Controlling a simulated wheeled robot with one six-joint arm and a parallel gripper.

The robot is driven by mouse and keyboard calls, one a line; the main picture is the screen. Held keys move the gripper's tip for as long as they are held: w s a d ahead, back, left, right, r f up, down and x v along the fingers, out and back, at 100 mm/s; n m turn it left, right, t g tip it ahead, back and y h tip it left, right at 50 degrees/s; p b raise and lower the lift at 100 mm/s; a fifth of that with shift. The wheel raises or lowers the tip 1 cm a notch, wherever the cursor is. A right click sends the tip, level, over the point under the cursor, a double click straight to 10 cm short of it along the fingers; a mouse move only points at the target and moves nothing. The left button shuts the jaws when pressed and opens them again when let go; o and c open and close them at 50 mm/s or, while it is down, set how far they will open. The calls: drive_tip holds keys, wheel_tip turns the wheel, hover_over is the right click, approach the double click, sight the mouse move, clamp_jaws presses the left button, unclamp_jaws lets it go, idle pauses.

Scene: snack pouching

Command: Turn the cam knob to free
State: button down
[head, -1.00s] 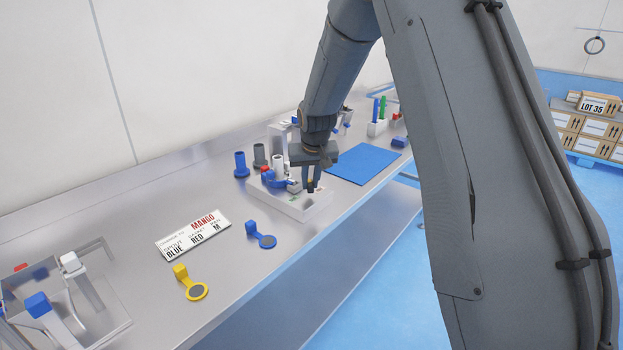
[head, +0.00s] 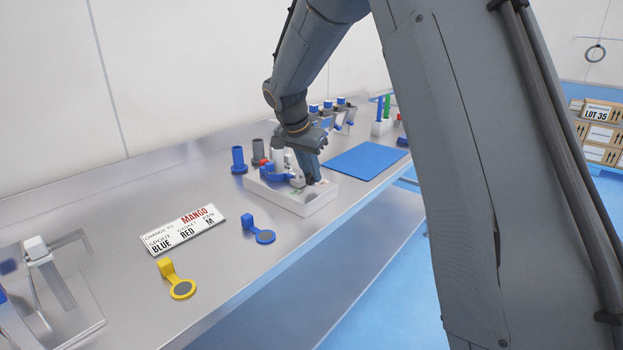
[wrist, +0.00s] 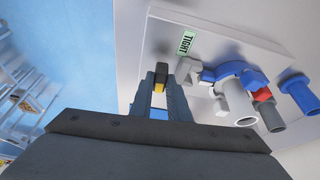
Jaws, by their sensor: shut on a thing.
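My gripper (head: 313,182) is at the front right of the white fixture block (head: 303,204), tilted over it. In the wrist view my gripper's fingers (wrist: 160,88) are shut on the cam knob (wrist: 161,70), a dark piece with a yellow patch. The knob's base is partly hidden by the fingers, and in the head view the fingers cover the knob. A green label reading TIGHT (wrist: 187,43) lies on the block just to the right of the knob. A blue curved clamp part (wrist: 229,71) stands on the block to the right, beside white and grey pieces.
Blue (head: 238,160) and grey (head: 259,152) tubes stand behind the block. A blue mat (head: 365,159) lies to its right. A MANGO card (head: 184,230), a blue ring-ended piece (head: 259,231) and a yellow one (head: 177,280) lie to the left, with clear bench between.

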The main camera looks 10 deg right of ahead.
drive_tip(key=shift+w+a+r+m+b, duration=0.1)
drive_tip(key=shift+m+b, duration=0.25)
drive_tip(key=shift+m, duration=0.25)
drive_tip(key=c, duration=1.7)
unclamp_jaws()
drive_tip(key=shift+b+v, duration=0.6)
drive_tip(key=shift+v, duration=3.25)
drive_tip(key=shift+w+a, duration=0.1)
drive_tip(key=s+d+f+n+g+y, duration=0.1)
drive_tip(key=s+f+n, duration=0.2)
drive_tip(key=s, duration=0.8)
drive_tip(key=s+d+f+n+g+y, duration=0.1)
drive_tip(key=s+f+n, duration=0.3)
drive_tip(key=s+f, duration=0.4)
drive_tip(key=s+d+f+n+g+y, duration=0.1)
drive_tip(key=s+f+n, duration=0.3)
drive_tip(key=s, duration=1)
wheel_tip(320, 180, down, 3)
drive_tip(key=shift+s+r, duration=0.15)
drive_tip(key=shift+r, duration=0.1)
